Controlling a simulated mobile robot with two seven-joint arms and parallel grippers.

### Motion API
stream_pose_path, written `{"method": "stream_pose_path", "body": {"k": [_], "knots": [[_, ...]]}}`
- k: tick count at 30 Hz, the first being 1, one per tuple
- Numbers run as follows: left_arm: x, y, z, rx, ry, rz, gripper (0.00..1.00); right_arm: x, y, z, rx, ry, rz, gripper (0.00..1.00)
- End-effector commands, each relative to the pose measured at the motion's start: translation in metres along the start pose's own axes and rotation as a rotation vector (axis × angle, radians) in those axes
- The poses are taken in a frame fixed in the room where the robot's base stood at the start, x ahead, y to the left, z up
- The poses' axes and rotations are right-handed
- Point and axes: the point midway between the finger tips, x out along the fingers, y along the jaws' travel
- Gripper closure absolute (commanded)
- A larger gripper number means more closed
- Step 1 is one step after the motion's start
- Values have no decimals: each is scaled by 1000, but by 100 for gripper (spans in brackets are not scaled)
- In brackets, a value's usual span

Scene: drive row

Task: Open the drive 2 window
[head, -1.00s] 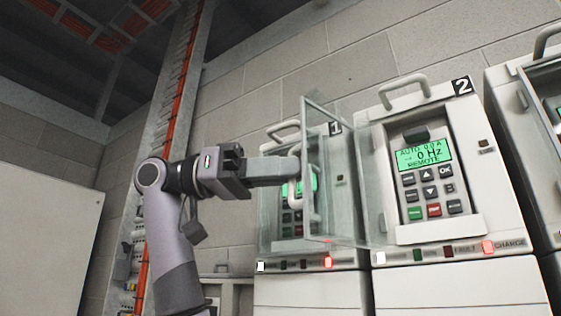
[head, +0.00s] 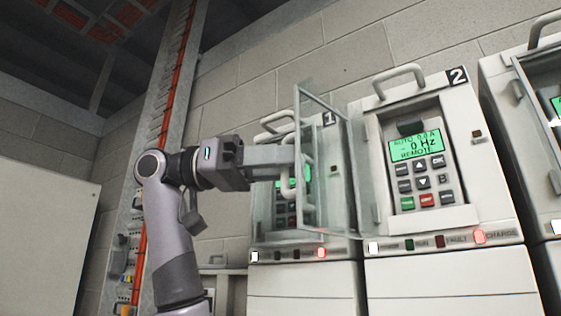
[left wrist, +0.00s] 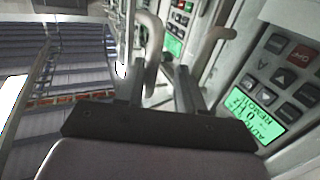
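The drive 2 window (head: 328,150) is a clear framed pane. It stands swung out to the left of the drive 2 unit (head: 365,150), whose keypad and green display (head: 414,145) are uncovered. Its pale D-shaped handle (head: 286,188) is on the free edge, and a pale curved bar, apparently this handle, shows in the left wrist view (left wrist: 153,45). My left gripper (head: 290,156) is at that handle. In the left wrist view its two fingers (left wrist: 160,78) stand apart, the bar close to the left one. Contact is unclear. My right gripper is out of view.
Drive 1 (head: 262,215) stands behind the open pane, partly hidden by it. Another drive (head: 527,120) stands close on the right. A cable tray with orange cables (head: 165,110) runs up the wall behind my left arm. A pale cabinet (head: 40,240) is at far left.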

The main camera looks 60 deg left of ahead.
Motion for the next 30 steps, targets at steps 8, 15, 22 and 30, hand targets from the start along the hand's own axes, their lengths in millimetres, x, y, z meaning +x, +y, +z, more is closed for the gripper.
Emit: {"method": "stream_pose_path", "body": {"k": [8, 15, 22, 30], "knots": [[-37, 0, -1, 0, 5, -1, 63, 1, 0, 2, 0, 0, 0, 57], [-67, 0, 0, -1, 2, 1, 63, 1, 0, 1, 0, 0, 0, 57], [-71, 0, 0, -1, 1, 1, 63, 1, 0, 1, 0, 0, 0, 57], [-71, 0, 0, -1, 1, 1, 63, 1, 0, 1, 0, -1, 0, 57]]}}
